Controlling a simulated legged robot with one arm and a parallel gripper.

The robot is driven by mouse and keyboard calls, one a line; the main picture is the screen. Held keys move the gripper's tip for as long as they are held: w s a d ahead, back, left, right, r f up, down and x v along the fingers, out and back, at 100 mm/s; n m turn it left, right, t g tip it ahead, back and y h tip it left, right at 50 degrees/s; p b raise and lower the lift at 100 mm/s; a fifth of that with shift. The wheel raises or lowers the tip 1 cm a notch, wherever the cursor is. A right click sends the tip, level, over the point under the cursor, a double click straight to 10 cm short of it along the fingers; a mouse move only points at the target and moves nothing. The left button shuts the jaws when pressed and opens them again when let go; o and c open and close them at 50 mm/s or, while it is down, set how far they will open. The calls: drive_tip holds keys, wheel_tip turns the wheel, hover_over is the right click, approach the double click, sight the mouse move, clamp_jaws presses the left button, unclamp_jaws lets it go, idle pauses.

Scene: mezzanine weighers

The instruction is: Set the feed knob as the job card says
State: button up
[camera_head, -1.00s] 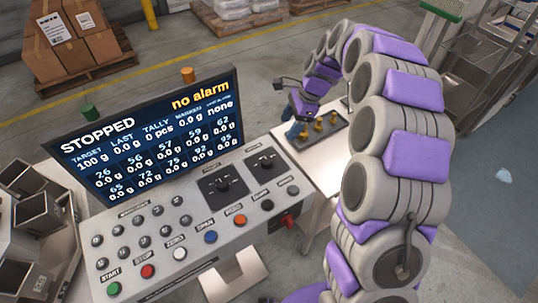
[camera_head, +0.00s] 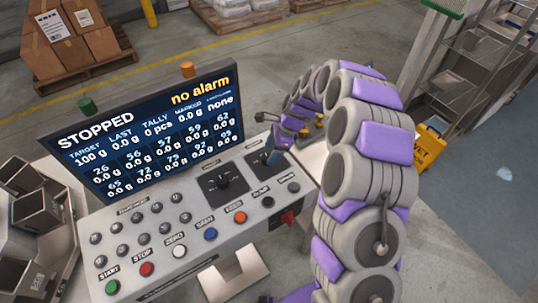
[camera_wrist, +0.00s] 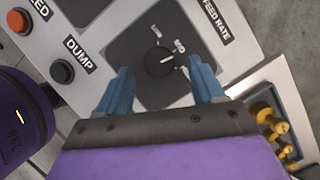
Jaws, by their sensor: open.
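The feed knob (camera_wrist: 158,62) is a round black dial on a dark square plate, beside the label FEED RATE (camera_wrist: 216,18). A short white mark on it points right and slightly up in the wrist view. The small lettering around it is hard to read. My gripper (camera_wrist: 159,66) is open, its blue fingers to either side of the knob with nothing between them touching it that I can see. In the head view my gripper (camera_head: 274,157) is above the right dial plate and partly hides it. I cannot make out a job card.
The console screen (camera_head: 145,135) reads STOPPED, no alarm, target 100 g. A second dial (camera_head: 222,182) sits left of the feed knob. Buttons line the front, including a black DUMP button (camera_wrist: 62,71). A tray of brass weights (camera_wrist: 270,120) lies beside the console.

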drive_tip(key=shift+x, duration=1.4)
drive_tip(key=shift+a, duration=0.1)
drive_tip(key=shift+r, duration=0.1)
drive_tip(key=shift+c, duration=0.2)
drive_tip(key=c, duration=1)
